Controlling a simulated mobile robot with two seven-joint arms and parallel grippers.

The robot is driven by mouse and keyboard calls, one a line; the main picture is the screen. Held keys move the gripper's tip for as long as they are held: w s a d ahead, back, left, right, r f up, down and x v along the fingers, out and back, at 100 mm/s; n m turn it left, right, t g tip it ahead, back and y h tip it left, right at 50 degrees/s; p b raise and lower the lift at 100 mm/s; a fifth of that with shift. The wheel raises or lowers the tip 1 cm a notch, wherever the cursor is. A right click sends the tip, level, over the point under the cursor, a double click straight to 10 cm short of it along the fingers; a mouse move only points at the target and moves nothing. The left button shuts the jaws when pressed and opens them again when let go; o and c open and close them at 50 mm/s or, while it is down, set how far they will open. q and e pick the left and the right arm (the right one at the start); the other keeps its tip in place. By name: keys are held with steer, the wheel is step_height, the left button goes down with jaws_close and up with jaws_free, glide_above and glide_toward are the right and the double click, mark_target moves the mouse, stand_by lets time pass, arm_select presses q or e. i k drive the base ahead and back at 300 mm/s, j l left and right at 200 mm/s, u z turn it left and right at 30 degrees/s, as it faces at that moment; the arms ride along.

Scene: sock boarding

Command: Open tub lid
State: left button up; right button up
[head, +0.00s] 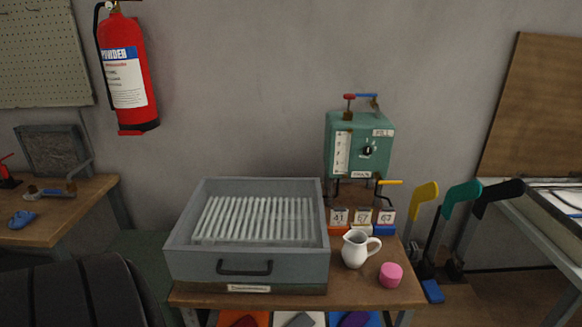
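A grey box-shaped tub (196,262) stands on the wooden table, with a dark handle (245,268) on its front wall and a label below. Its raised rim surrounds a pale ribbed surface (255,218); I cannot tell whether this surface is the lid or the inside. Neither of my grippers is in view.
Yellow, teal and black paddle-like tools (460,194) stand at right. A red extinguisher (128,75) hangs at upper left. A left bench (50,228) holds tools.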

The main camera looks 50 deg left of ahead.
mark_target(184, 262)
steer(key=u, duration=1.9)
